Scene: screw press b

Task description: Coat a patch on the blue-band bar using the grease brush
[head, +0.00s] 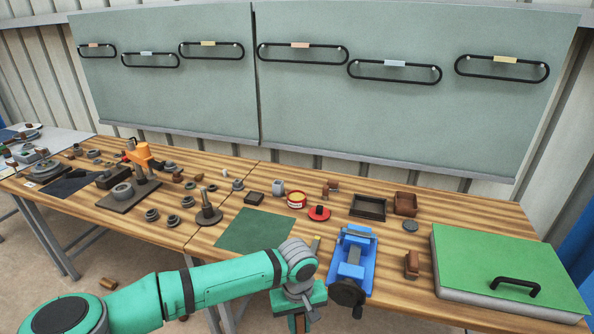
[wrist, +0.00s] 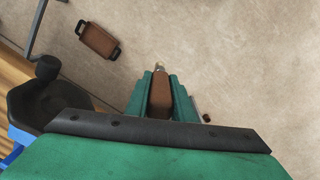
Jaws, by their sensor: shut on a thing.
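My gripper (head: 299,318) is beyond the table's front edge, left of the blue vise, with the floor below it. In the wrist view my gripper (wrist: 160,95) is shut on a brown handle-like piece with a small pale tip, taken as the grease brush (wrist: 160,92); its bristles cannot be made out. On the back panels hang black rounded loops with coloured bands. Two have pale blue bands, one on the left panel (head: 150,66) and one on the right panel (head: 394,78). I cannot tell whether either is the blue-band bar.
The blue vise (head: 340,262) stands at the table front. A red tin with a yellow label (head: 297,201), a dark tray (head: 368,206) and a green-topped case with a black handle (head: 500,255) are on the table. A green mat (head: 252,230) is clear. A brown case (wrist: 97,41) lies on the floor.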

